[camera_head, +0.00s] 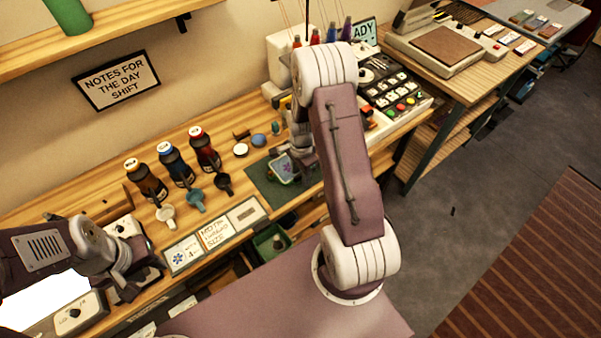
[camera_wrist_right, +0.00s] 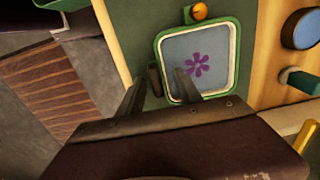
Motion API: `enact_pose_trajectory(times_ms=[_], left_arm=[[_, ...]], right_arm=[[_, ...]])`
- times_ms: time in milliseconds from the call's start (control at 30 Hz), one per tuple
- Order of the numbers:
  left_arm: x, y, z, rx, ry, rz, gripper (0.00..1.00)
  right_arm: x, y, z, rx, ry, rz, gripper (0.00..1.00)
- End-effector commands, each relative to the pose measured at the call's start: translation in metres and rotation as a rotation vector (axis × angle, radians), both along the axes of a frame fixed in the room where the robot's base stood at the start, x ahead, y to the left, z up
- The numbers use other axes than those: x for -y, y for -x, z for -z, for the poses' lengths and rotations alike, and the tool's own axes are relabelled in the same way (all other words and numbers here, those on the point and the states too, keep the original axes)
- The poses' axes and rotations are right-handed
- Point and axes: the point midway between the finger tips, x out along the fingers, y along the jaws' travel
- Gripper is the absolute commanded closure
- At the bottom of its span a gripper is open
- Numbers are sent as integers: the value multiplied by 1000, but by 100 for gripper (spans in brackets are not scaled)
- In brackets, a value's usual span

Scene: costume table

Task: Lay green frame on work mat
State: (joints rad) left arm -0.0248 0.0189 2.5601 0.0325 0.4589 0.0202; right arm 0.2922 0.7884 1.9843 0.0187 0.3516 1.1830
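The green frame (camera_wrist_right: 237,62) is a rounded square with a pale panel and a purple flower. In the right wrist view it lies over the dark green work mat (camera_wrist_right: 140,30); whether it lies fully flat I cannot tell. In the head view the frame (camera_head: 284,170) shows partly below my right gripper, on or just above the mat (camera_head: 262,188). My right gripper (camera_wrist_right: 159,73) has its fingers apart, one on each side of the frame's left edge, with no clear contact. My left gripper (camera_head: 135,282) is at the lower left, far from the frame; its fingertips are unclear.
Several bottles (camera_head: 172,165) and small cups (camera_head: 195,200) stand left of the mat. A sign card (camera_head: 215,235) is at the bench's front edge. An orange knob (camera_wrist_right: 199,11) sits at the frame's top edge. A button panel (camera_head: 395,95) is to the right.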

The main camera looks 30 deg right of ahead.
Motion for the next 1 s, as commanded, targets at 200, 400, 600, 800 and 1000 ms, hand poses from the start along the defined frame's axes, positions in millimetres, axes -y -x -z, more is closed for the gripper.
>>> enact_pose_trajectory(times_ms=[200,400,600,800,1000], left_arm=[[0,0,0,0,0,0,64],[0,0,-2,0,0,0,64],[0,0,-4,0,0,0,64],[0,0,-5,0,0,0,64],[0,0,-6,0,0,0,64]], right_arm=[[0,0,0,0,0,0,60],[0,-1,-17,4,1,0,60],[1,-1,-66,7,2,0,60],[1,1,-108,4,2,0,60],[0,2,-123,0,0,0,60]])
